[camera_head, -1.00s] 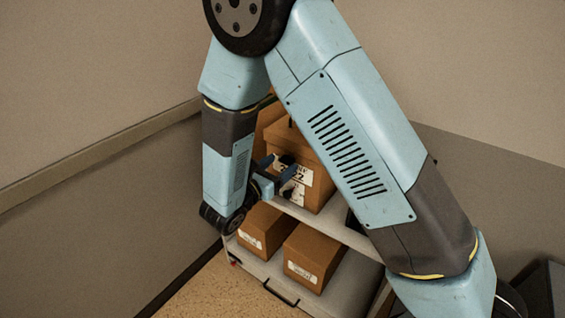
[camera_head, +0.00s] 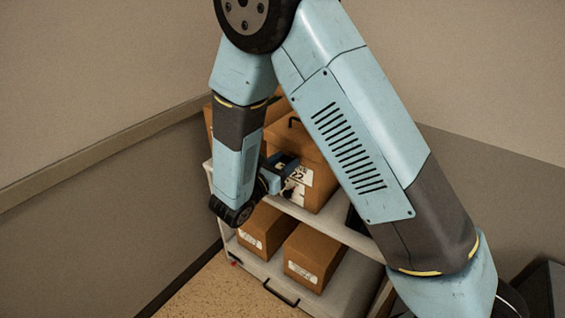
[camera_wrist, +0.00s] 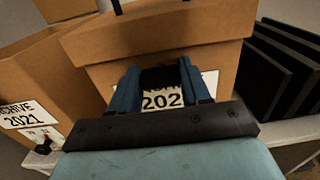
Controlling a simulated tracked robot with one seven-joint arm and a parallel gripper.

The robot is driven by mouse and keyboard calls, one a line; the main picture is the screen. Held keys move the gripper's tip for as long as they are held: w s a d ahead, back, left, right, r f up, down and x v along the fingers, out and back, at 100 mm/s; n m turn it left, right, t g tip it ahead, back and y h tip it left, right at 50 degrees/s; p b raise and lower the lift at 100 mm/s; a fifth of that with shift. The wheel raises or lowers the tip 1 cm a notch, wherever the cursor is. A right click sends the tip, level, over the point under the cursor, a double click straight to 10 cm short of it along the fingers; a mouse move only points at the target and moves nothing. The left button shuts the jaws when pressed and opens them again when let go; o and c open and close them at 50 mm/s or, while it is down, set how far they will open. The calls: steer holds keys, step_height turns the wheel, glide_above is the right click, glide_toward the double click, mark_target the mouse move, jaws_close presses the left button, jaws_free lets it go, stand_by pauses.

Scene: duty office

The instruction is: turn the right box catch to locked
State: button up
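The right box, a brown archive box (camera_wrist: 165,32) with a lid, stands on the cart's upper shelf; it also shows in the head view (camera_head: 318,160). Its white label (camera_wrist: 162,100) reads "202" between my fingers, the rest covered. My gripper (camera_wrist: 160,76) is in front of this box, its two blue fingers spread apart; in the head view my gripper (camera_head: 282,166) is close against the box front. A dark shape lies between the fingertips; I cannot tell whether it is the catch or finger pads. The right box's catch and its setting cannot be made out.
Black upright folders (camera_wrist: 275,75) stand at the right. Two brown boxes (camera_head: 313,258) sit on the cart's lower shelf (camera_head: 343,290). Walls are close behind.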

steer(key=shift+w+a, duration=0.1)
steer(key=shift+a, duration=0.05)
steer(key=c, duration=0.3)
steer(key=m, duration=0.4)
steer(key=shift+d, duration=0.2)
steer(key=m, duration=0.4)
steer(key=shift+m, duration=0.3)
steer(key=m, duration=0.5)
steer(key=shift+d+f, duration=0.1)
steer(key=shift+d, duration=0.05)
steer(key=shift+s+f+m, duration=0.1)
steer(key=shift+s+m, duration=0.05)
steer(key=shift+m, duration=0.9)
steer(key=shift+s+f+m, duration=0.1)
steer(key=shift+m, duration=0.95)
